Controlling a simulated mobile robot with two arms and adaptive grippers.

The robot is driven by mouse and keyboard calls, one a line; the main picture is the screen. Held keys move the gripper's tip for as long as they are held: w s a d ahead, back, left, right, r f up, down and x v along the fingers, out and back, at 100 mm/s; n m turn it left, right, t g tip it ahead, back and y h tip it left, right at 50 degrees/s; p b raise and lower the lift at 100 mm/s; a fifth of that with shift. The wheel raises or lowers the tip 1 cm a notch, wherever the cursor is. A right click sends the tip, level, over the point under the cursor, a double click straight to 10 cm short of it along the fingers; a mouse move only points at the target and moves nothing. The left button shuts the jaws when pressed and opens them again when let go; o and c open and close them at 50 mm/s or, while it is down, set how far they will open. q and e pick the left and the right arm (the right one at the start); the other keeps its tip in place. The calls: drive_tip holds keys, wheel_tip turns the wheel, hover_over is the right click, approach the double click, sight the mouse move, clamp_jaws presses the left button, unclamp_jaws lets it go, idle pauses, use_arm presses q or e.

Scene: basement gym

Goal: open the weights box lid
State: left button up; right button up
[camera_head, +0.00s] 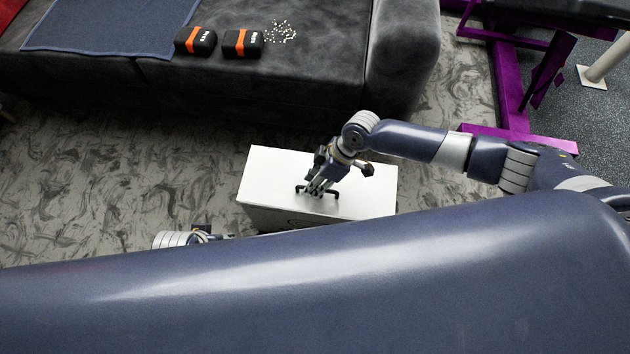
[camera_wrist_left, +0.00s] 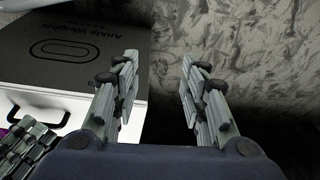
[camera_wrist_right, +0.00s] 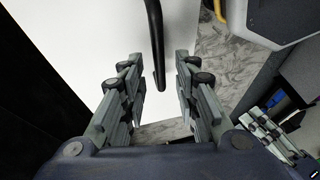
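The weights box (camera_head: 265,180) is a white box on the floor in front of the sofa, with its lid closed. A black bar handle (camera_head: 334,193) sits on its white lid. My right gripper (camera_head: 317,186) is over the lid at the handle. In the right wrist view its fingers are open, with the end of the handle (camera_wrist_right: 155,40) between or just beyond the tips; contact is unclear. My left gripper (camera_wrist_left: 158,80) is open and empty beside the box. The left wrist view shows the box's dark side (camera_wrist_left: 70,55), lettered "Ankle Weights". In the head view my body mostly hides the left gripper.
A dark grey sofa (camera_head: 290,90) stands behind the box. It holds a blue towel (camera_head: 105,25) and two black-and-orange packs (camera_head: 195,41). A purple-framed gym bench (camera_head: 512,85) stands at the right. The patterned floor left of the box is clear.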

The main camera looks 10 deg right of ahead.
clamp_jaws()
use_arm(q)
drive_tip(key=shift+f, duration=0.1)
use_arm(e)
drive_tip(key=shift+w+d+r+m+g+y+b, duration=0.15)
drive_tip(key=shift+w+r+g+y+b, duration=0.05)
drive_tip(key=shift+w+r+g+b, duration=0.35)
drive_tip(key=shift+w+d+r+m+g+y+b, duration=0.1)
drive_tip(key=shift+w+r+m+g+y+b, duration=0.1)
drive_tip(key=shift+w+r+g+b, duration=0.35)
use_arm(q)
drive_tip(key=shift+w+p+v, duration=0.2)
drive_tip(key=shift+w+v, duration=0.05)
drive_tip(key=shift+v, duration=1)
drive_tip(key=shift+w+p+v, duration=0.2)
drive_tip(key=shift+v, duration=1.05)
use_arm(e)
drive_tip(key=shift+w+d+r, duration=0.35)
drive_tip(key=shift+w+r, duration=0.55)
drive_tip(key=shift+w+d+r, duration=0.3)
drive_tip(key=shift+w+r, duration=0.55)
